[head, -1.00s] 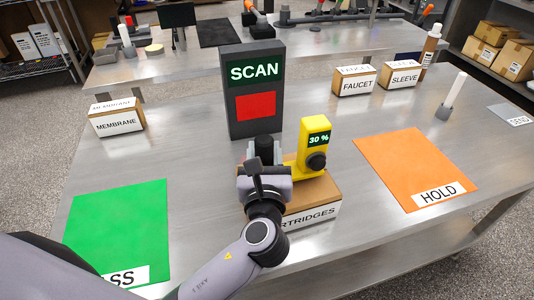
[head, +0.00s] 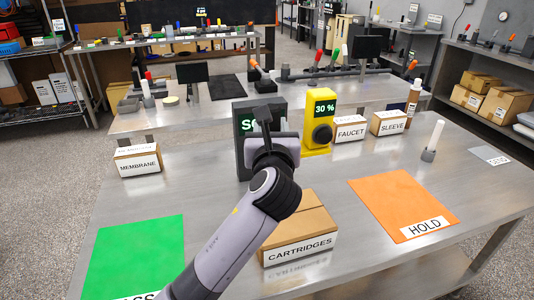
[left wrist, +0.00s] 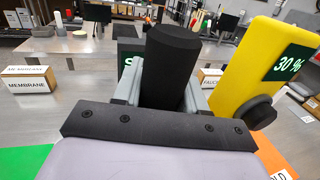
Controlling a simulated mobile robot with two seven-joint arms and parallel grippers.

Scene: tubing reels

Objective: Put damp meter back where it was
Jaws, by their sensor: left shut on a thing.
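The yellow damp meter (head: 321,121) stands about upright, its screen reading 30 % above a black round knob. In the left wrist view the meter (left wrist: 245,75) tilts at the right, beside the black part of my gripper. The CARTRIDGES box (head: 300,228) sits on the table below, with nothing on its visible top. My right gripper is not in view.
A green mat (head: 135,250) lies at left and an orange HOLD mat (head: 403,200) at right. A MEMBRANE box (head: 138,162) stands back left. FAUCET (head: 350,130) and SLEEVE (head: 388,123) boxes stand behind right, near a white-topped stick (head: 435,138).

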